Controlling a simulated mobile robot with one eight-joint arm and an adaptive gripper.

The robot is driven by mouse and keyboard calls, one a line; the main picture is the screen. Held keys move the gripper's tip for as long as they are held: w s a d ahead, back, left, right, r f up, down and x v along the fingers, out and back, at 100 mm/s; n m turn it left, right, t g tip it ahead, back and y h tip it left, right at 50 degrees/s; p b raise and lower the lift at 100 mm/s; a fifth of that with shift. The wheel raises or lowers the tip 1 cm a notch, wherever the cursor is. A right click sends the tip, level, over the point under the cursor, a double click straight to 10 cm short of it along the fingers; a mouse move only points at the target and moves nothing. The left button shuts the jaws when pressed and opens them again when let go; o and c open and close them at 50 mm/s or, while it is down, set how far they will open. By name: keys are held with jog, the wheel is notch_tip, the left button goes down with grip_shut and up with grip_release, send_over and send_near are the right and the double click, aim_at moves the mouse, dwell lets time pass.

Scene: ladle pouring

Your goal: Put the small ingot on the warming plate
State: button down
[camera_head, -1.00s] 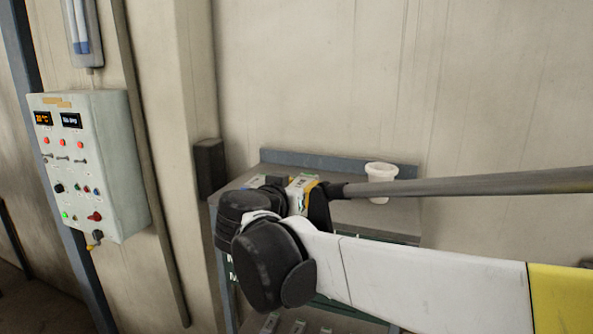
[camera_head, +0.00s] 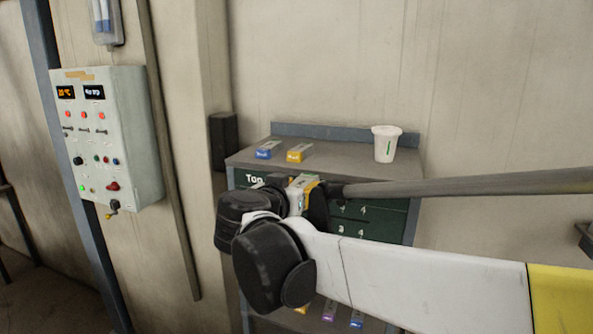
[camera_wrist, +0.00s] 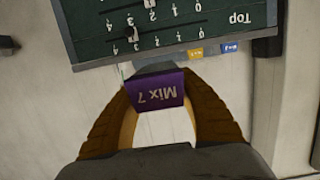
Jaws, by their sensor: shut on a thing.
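My gripper (camera_wrist: 158,92) is shut on a small box (camera_wrist: 155,91) with a purple end labelled "Mix 7" and a white side. The box sits between the two brown fingers in the wrist view. In the head view my gripper (camera_head: 313,198) is partly hidden by my arm, and the held box shows as a pale top in front of the table's green front. I cannot make out a small ingot or a warming plate in either view.
A grey table (camera_head: 345,160) against the wall bears a blue box (camera_head: 264,150), an orange box (camera_head: 296,153) and a white cup (camera_head: 385,145). A green panel (camera_wrist: 165,30) with number scales faces me. Several boxes lie lower down. A control box (camera_head: 107,135) hangs at left.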

notch_tip(320, 180, down, 31)
jog(key=b, duration=2.9)
